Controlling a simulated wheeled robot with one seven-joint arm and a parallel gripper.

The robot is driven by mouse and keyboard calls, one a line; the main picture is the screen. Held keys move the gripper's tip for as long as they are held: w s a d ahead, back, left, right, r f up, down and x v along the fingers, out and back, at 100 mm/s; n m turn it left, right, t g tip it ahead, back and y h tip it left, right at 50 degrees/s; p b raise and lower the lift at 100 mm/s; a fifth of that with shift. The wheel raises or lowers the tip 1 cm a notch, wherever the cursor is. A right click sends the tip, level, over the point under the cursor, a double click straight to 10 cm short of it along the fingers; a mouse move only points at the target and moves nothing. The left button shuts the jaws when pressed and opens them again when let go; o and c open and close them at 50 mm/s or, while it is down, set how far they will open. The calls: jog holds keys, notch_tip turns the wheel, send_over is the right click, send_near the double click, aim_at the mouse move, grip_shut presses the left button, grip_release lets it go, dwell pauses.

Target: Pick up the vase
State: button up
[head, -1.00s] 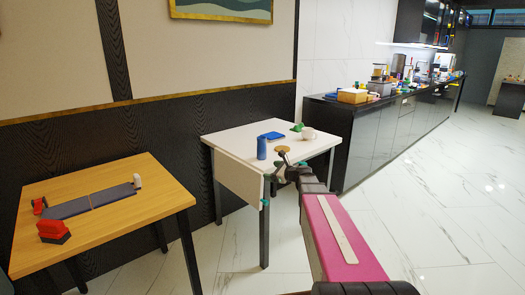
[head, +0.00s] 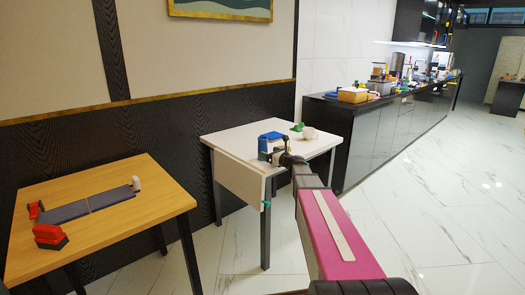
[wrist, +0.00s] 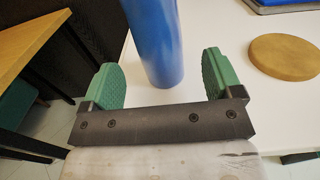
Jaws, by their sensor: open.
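The vase is most likely the tall blue cylinder (wrist: 155,38), upright near the front edge of the white table (wrist: 215,25). In the head view the blue cylinder (head: 263,145) is partly hidden behind my gripper (head: 274,156). In the wrist view my gripper (wrist: 160,82) is open. Its two green fingers stand left and right of the cylinder's lower part, with a gap visible on each side. The top of the cylinder is cut off in the wrist view.
A round brown disc (wrist: 285,56) lies right of the cylinder, near the right finger. A flat blue item (head: 272,135), a green object (head: 298,127) and a white mug (head: 310,134) are farther back. A wooden table (head: 120,230) stands at left.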

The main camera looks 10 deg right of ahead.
aim_at(263, 150)
jog(key=x, duration=0.5)
jog(key=shift+w+a, duration=0.2)
jog(key=shift+w, duration=0.05)
jog(key=c, duration=1.1)
